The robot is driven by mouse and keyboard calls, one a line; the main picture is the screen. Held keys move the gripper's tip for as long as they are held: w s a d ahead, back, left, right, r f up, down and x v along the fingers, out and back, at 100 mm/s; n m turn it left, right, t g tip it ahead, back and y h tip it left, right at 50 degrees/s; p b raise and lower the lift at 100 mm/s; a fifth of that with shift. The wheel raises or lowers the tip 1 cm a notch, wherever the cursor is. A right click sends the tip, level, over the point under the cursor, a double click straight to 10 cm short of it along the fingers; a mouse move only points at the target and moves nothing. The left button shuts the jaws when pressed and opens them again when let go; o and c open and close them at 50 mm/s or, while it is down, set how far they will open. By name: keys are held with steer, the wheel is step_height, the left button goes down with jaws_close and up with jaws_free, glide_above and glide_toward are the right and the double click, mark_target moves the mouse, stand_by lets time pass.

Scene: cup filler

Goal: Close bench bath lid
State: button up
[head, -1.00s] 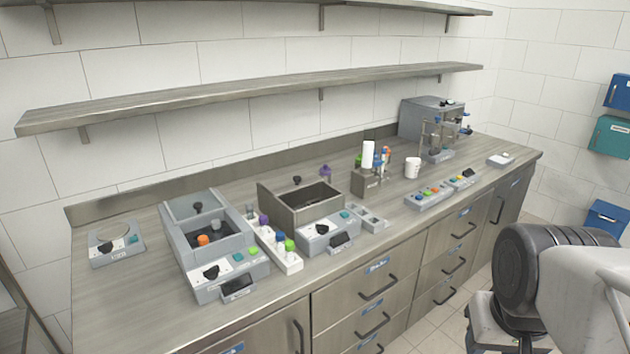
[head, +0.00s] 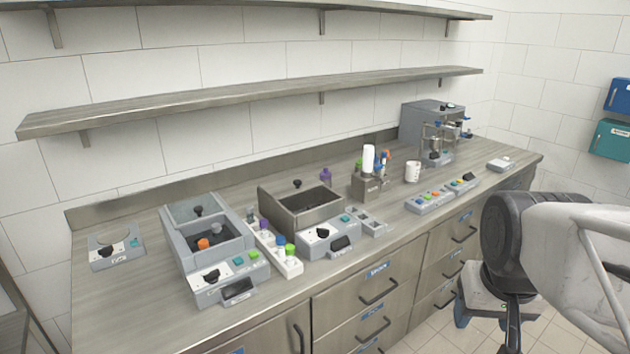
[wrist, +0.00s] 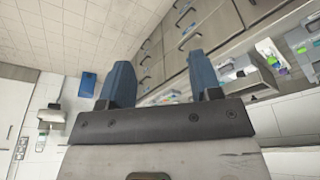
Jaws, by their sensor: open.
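Two bath-like units stand on the bench in the head view. The left one is a grey unit (head: 178,246) with a pale lid panel (head: 193,207) at its back. Its front well is uncovered and holds an orange-capped item (head: 203,243). The right one is a steel box (head: 277,221) with a dark open well; a black knob (head: 297,184) shows at its back edge. I cannot tell which is the task's bath. In the wrist view my gripper (wrist: 158,82) has its two blue fingers apart with nothing between them. It is well away from both units.
A rack with coloured caps (head: 281,257) stands between the units. A tube holder (head: 366,186), a white cup (head: 412,171) and a machine (head: 428,125) stand further right. A shelf (head: 250,95) runs above the bench. The floor in front is clear.

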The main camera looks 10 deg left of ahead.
steer(key=w+a+r, duration=0.2)
steer(key=w+r, duration=0.1)
steer(key=w, duration=0.6)
steer(key=w+a+r, duration=0.3)
steer(key=w, duration=0.5)
steer(key=t, duration=0.2)
glide_above(298, 181)
steer(key=s, duration=0.4)
step_height(298, 181, down, 12)
steer(key=f, duration=0.1)
steer(key=shift+w+a+r, duration=0.15)
steer(key=shift+w+r, duration=0.1)
steer(key=shift+x, duration=3.9)
steer(key=shift+s, duration=0.1)
jaws_close()
